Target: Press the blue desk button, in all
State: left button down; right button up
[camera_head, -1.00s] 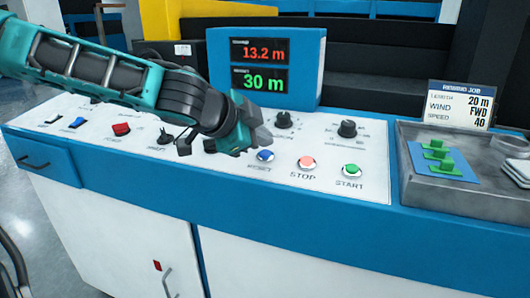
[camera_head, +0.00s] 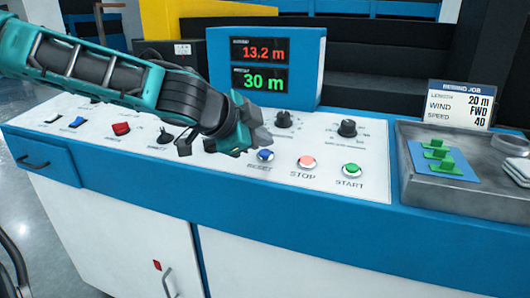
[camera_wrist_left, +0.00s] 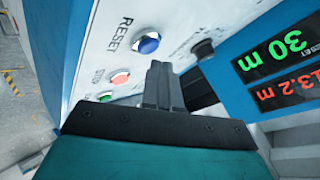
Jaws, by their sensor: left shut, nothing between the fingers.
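The blue desk button (camera_head: 265,155) sits in a pale ring on the white panel, left of the red STOP button (camera_head: 306,162) and the green START button (camera_head: 351,169). In the left wrist view the blue button (camera_wrist_left: 147,42) has the label RESET beside it. My left gripper (camera_head: 261,138) is shut and empty, close to the blue button, behind it in the head view. In the left wrist view its fingertips (camera_wrist_left: 159,66) point toward the button's side of the panel; I cannot tell whether they touch anything. My right gripper is not in view.
Black knobs (camera_head: 347,128) stand behind the buttons. A display box (camera_head: 312,70) reads 13.2 m in red and 30 m in green. A red switch (camera_head: 121,129) is on the left. A metal tray (camera_head: 460,190) and a job sign (camera_head: 459,104) stand on the right.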

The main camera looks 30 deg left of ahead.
pick_arm(q)
jog(key=shift+w+f, duration=0.1)
jog(key=shift+f, duration=0.25)
jog(key=shift+f+b, duration=0.4)
jog(key=shift+b, duration=0.05)
dwell(0.4)
jog(key=shift+r, duration=0.1)
jog(key=shift+r+p, duration=0.7)
jog(key=shift+p, duration=0.15)
jog(key=r+p, duration=0.2)
jog(key=s+r+p, duration=0.1)
jog(key=r+p, duration=0.2)
dwell(0.9)
jog(key=shift+d, duration=0.1)
